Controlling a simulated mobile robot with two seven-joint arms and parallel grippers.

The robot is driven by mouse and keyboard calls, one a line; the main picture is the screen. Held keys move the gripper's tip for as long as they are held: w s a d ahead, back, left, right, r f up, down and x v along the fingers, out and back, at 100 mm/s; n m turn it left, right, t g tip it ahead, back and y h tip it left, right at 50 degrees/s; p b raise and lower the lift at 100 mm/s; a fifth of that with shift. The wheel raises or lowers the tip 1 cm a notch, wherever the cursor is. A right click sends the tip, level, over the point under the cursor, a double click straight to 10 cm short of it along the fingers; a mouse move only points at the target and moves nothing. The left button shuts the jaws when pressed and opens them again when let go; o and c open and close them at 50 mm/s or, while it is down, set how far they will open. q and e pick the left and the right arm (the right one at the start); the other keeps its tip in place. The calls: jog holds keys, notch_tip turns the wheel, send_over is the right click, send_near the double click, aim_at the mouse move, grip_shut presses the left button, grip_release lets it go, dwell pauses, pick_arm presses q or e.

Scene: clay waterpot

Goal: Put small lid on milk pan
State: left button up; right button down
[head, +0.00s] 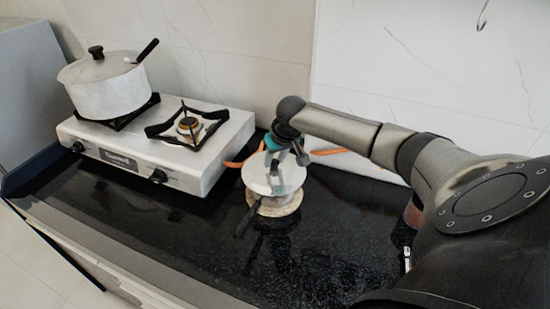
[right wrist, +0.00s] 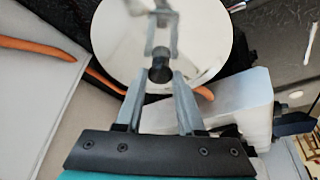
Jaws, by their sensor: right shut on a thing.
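The small lid (head: 290,181) is a pale, shiny disc in the middle of the head view. My right gripper (head: 277,164) is over it, shut on its dark knob. In the right wrist view the lid (right wrist: 205,42) fills the upper middle, with the knob (right wrist: 160,73) between the fingertips. The milk pan shows mainly by its dark handle (head: 247,221), which points toward the front. My left gripper is not in view.
A two-burner stove (head: 208,160) stands at the left, its right burner bare. A large lidded pot (head: 108,95) with a black handle sits on its left burner. An orange hose (head: 240,163) runs behind the lid. The black counter (head: 170,225) is clear in front.

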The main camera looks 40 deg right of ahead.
jog(key=shift+s+a+f+p, duration=0.1)
jog(key=shift+s+f+p, duration=0.1)
jog(key=shift+f+p, duration=0.15)
dwell(0.5)
jog(key=c, duration=0.9)
grip_release()
jog(key=shift+c, duration=0.2)
jog(key=o, duration=0.3)
jog(key=shift+w, duration=0.15)
jog(key=shift+o, duration=1)
jog(key=shift+r, duration=0.1)
jog(key=shift+r, duration=0.1)
jog(key=p+v, duration=0.2)
jog(key=v, duration=1.3)
jog(key=shift+p, duration=0.3)
